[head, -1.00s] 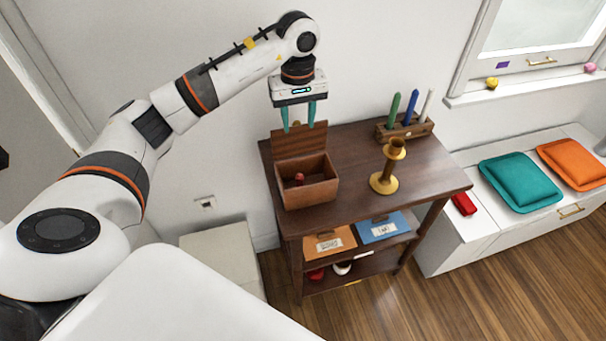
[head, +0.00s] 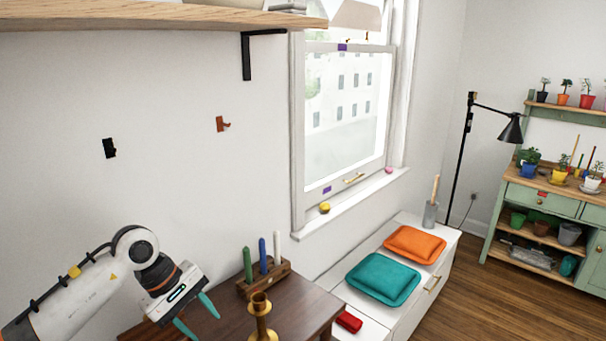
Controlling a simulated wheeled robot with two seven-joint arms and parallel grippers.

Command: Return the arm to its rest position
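My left arm (head: 75,297) comes in at the lower left of the head view. Its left gripper (head: 197,317) has two teal fingers that stand apart with nothing visible between them. The gripper is tilted and its fingers point down to the right, over the left part of the dark wooden table (head: 222,318). The fingers appear clear of the candle rack and candlestick, but their height above the tabletop is hard to tell. My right gripper is out of view.
A brass candlestick (head: 260,316) and a wooden rack (head: 265,279) with green, blue and white candles stand right of the gripper. A wooden shelf (head: 150,14) juts out above. A white bench (head: 328,281) holds teal (head: 383,279) and orange (head: 414,244) cushions.

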